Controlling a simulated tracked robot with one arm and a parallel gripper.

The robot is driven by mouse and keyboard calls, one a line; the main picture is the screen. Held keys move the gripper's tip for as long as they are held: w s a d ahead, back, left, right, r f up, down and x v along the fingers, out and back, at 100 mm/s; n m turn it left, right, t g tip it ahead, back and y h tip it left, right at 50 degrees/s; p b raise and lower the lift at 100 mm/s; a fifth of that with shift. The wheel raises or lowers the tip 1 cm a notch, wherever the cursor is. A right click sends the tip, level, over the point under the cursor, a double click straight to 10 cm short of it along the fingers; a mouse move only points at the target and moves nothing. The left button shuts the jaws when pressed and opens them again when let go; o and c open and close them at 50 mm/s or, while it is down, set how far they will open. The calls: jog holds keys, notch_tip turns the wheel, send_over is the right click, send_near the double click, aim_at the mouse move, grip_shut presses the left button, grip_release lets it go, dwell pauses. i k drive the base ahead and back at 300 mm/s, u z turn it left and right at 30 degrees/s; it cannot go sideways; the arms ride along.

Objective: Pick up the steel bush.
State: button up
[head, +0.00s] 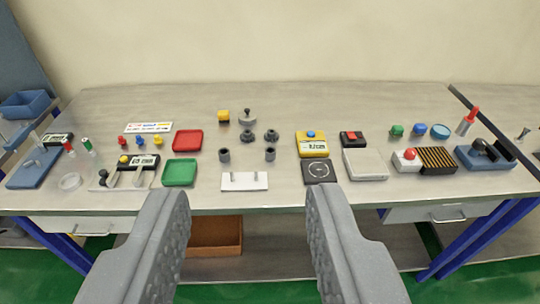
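Several small dark grey metal parts stand near the middle of the bench. Two are short plain cylinders that look like bushes, a left one (224,155) and a right one (270,154). Behind them are two wider, flanged grey parts, a left one (247,137) and a right one (271,136). I cannot tell for certain which is the steel bush. My gripper (248,196) is open and empty. Its two grey fingers are wide apart in the foreground, on the near side of the bench and well short of the parts.
A white block with two pegs (244,181) lies in front of the parts. Red (188,141) and green (179,173) trays are to the left. A yellow scale (312,145) and a black dial plate (319,171) are to the right. A knobbed grey piece (247,118) stands behind.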

aim_at(270, 154)
jog(key=z, duration=0.35)
jog(key=i, duration=1)
jog(key=u, duration=0.35)
